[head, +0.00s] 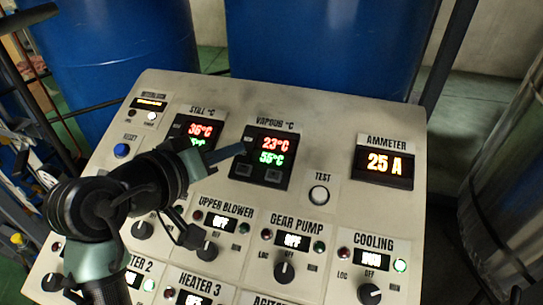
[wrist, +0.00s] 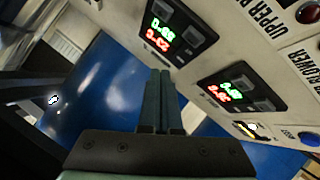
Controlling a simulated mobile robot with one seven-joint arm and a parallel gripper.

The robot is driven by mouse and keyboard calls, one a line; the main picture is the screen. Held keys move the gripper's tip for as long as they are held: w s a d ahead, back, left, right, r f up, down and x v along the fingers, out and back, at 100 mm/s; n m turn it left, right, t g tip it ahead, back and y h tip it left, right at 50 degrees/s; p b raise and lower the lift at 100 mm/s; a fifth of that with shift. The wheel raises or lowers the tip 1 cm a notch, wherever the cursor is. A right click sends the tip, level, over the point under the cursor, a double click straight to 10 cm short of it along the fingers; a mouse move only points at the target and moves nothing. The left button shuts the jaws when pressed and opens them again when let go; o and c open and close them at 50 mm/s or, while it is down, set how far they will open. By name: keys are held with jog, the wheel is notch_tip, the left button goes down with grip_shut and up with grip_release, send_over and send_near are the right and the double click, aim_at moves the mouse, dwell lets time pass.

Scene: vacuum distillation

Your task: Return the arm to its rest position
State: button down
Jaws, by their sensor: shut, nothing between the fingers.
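My arm reaches in from the lower left of the head view, in front of the control panel (head: 330,130). My gripper (head: 240,149) points right, its fingertips over the left edge of the vapous °C display (head: 268,158). In the wrist view my gripper (wrist: 160,75) has its two dark fingers side by side, shut with nothing between them. The panel fills the upper right there, turned over, with two lit displays. I cannot tell whether the fingertips touch the panel.
The panel carries a test button (head: 319,194), an ammeter (head: 384,163) reading 25 A, and several knobs such as the cooling knob (head: 369,294). Blue drums (head: 320,45) stand behind it. A metal cylinder (head: 505,200) stands at the right.

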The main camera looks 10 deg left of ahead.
dwell(0.7)
jog(key=w+d+r+m+t+y+b, duration=0.25)
jog(key=d+r+t+b, duration=0.4)
jog(key=r, duration=0.65)
jog(key=s+d+r+m+t+y+b, duration=0.1)
jog(key=s+d+r+t, duration=0.7)
jog(key=s+d+r, duration=0.2)
notch_tip(320, 180, up, 4)
jog(key=s, duration=0.2)
jog(key=shift+s+f+m, duration=0.15)
jog(key=shift+s+m, duration=0.2)
